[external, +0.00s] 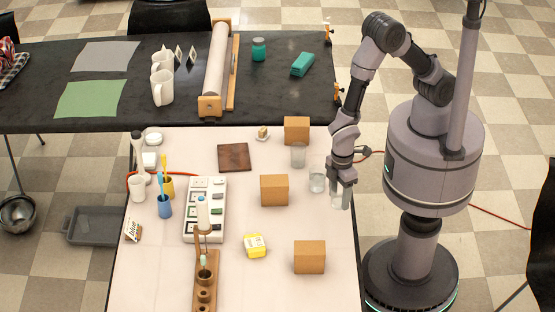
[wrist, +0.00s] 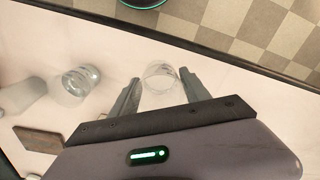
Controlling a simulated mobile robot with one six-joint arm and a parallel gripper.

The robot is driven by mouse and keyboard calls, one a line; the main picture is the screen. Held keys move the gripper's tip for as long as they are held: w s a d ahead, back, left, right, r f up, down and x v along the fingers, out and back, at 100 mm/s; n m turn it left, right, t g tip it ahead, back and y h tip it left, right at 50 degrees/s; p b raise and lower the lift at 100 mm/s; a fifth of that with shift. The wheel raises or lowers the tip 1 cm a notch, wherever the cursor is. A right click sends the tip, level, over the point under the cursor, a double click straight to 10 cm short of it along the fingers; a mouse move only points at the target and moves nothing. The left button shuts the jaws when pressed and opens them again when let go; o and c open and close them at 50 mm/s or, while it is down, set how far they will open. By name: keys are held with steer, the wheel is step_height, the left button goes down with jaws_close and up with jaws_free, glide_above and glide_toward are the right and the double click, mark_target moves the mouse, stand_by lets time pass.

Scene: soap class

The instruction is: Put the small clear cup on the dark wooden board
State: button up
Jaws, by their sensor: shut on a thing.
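My gripper (external: 341,188) is shut on a small clear cup (external: 339,201) near the right edge of the white table. In the wrist view the cup (wrist: 160,75) stands between the two fingers of my gripper (wrist: 160,86). I cannot tell whether its base touches the table. The dark wooden board (external: 234,157) lies flat and bare on the table, left of my gripper; its corner also shows in the wrist view (wrist: 40,139).
Two other clear cups (external: 317,183) (external: 298,155) stand just left of my gripper. Cardboard-brown blocks (external: 274,190) (external: 297,130) (external: 310,257) stand around them. A yellow item (external: 255,245) and a white tray of colours (external: 205,210) are further left. A black table (external: 280,95) adjoins behind.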

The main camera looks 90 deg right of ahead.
step_height(320, 180, up, 12)
steer(key=f, duration=0.1)
steer(key=w+d+m, duration=0.2)
steer(key=w+m, duration=0.1)
steer(key=w, duration=0.7)
steer(key=m+b, duration=0.1)
steer(key=m, duration=1.1)
glide_above(242, 162)
step_height(242, 162, down, 15)
steer(key=b, duration=0.4)
steer(key=shift+d+r, duration=0.1)
steer(key=shift+r, duration=0.05)
